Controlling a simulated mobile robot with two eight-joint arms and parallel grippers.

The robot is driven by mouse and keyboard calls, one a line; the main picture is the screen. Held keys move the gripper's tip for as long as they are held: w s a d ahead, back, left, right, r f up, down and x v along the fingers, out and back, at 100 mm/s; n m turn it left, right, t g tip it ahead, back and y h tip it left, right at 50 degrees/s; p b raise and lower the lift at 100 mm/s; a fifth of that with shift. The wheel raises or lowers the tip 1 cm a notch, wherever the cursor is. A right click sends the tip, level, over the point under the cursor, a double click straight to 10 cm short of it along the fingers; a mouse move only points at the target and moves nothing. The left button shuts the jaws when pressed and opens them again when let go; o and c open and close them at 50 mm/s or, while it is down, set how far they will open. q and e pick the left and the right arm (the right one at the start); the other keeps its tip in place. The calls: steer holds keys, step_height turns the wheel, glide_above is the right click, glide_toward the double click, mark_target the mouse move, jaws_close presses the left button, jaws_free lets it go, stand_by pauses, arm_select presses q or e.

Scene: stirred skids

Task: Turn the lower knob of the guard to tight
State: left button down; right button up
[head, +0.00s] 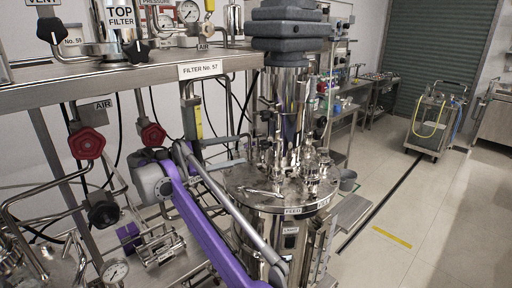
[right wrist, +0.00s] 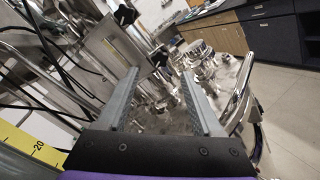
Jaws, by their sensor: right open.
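In the right wrist view the guard (right wrist: 112,52) is a tilted, see-through panel in a metal frame. Its upper black knob (right wrist: 125,14) is at the top of the picture. Its lower black knob (right wrist: 158,57) appears between and just beyond the fingertips of my right gripper (right wrist: 160,72). That gripper is open, with two long grey fingers apart and nothing between them. In the head view my right gripper (head: 247,147) points right, toward the steel vessel. I cannot make out which way the knob is turned. My left gripper is not in view.
The vessel lid (head: 245,182) with shiny fittings lies below and beyond my fingers. A steel shelf (head: 130,82) with gauges and red valve handles (head: 87,143) is at left. A yellow scale (right wrist: 30,145) is close to my gripper. Open floor lies at right.

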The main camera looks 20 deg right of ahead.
mark_target(261, 146)
steer(key=d, duration=0.7)
steer(key=shift+d+b, duration=0.3)
jaws_close()
